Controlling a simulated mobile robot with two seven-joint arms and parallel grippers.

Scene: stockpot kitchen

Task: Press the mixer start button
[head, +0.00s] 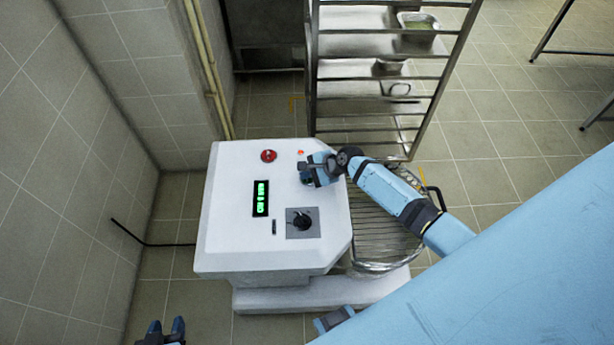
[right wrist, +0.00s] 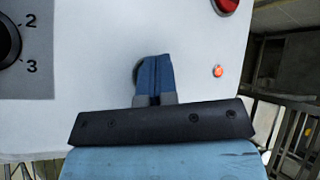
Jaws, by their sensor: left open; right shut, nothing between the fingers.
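The white mixer (head: 228,235) stands in the middle of the head view, its sloping control panel facing up. The panel carries a red button (head: 268,156), a small orange light (head: 300,153), a lit green display (head: 260,198) and a black dial (head: 303,222). My right gripper (head: 309,179) is shut and empty, over the panel's right side. In the right wrist view its fingertips (right wrist: 154,58) cover most of a round button (right wrist: 136,72); I cannot tell whether they touch it. My left gripper (head: 162,328) is open, low at the left, away from the mixer.
A metal rack (head: 380,68) with trays stands behind the mixer. A wire guard (head: 385,235) sits at the mixer's right, under my right arm. A tiled wall (head: 60,150) is at the left, with a black cable (head: 150,240) near it.

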